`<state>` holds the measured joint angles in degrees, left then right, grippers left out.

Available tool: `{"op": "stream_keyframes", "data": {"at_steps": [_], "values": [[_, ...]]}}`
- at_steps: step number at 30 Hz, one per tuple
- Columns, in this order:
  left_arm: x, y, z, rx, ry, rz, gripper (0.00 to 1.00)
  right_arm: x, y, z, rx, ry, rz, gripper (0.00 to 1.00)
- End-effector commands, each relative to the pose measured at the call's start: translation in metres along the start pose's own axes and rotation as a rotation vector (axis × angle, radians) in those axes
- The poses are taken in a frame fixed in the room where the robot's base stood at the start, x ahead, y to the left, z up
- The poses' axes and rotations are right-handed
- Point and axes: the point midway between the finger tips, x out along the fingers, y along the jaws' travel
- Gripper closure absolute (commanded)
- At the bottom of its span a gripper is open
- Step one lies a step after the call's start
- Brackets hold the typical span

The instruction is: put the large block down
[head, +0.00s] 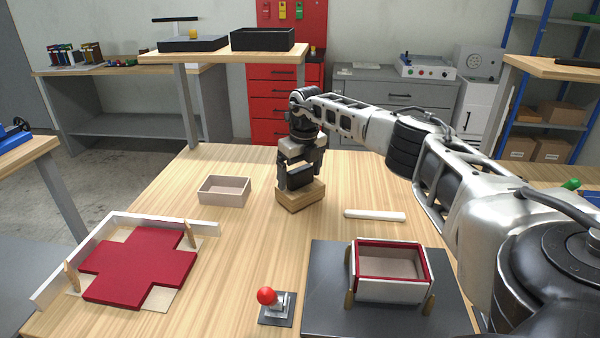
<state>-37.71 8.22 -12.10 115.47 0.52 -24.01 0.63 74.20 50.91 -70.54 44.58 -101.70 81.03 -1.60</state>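The large block (301,197) is a pale wooden block with a dark upper part, at the middle of the wooden table towards the back. My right gripper (301,172) points straight down over it, with one finger on each side of the dark part, and looks shut on it. The block looks level, at or very close to the table top; I cannot tell whether its underside touches. My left gripper is not in view.
A small open tray (224,190) stands left of the block, a white stick (375,215) lies to its right. A red cross-shaped sheet (138,265) lies front left. A red-lined box (388,285) sits on a dark plate (320,290). A red-knobbed lever (267,296) stands front centre.

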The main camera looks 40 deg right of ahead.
Motion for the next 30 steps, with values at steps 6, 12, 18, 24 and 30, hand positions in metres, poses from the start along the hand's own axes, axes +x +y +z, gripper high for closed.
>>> {"op": "stream_keyframes", "data": {"at_steps": [6,12,18,24,30], "values": [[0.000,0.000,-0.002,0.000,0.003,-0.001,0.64,-0.008,0.000,0.001,0.000,-0.001,0.000,0.10],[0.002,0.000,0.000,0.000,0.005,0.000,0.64,-0.045,0.000,0.002,0.000,-0.006,0.000,0.10],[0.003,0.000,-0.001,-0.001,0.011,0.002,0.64,-0.088,0.000,0.001,-0.001,-0.005,0.001,0.10],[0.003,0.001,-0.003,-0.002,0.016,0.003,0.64,-0.116,0.000,0.001,0.000,-0.002,0.000,0.10],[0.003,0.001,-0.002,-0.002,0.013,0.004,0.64,-0.123,0.000,0.000,0.000,0.001,0.000,0.10]]}}
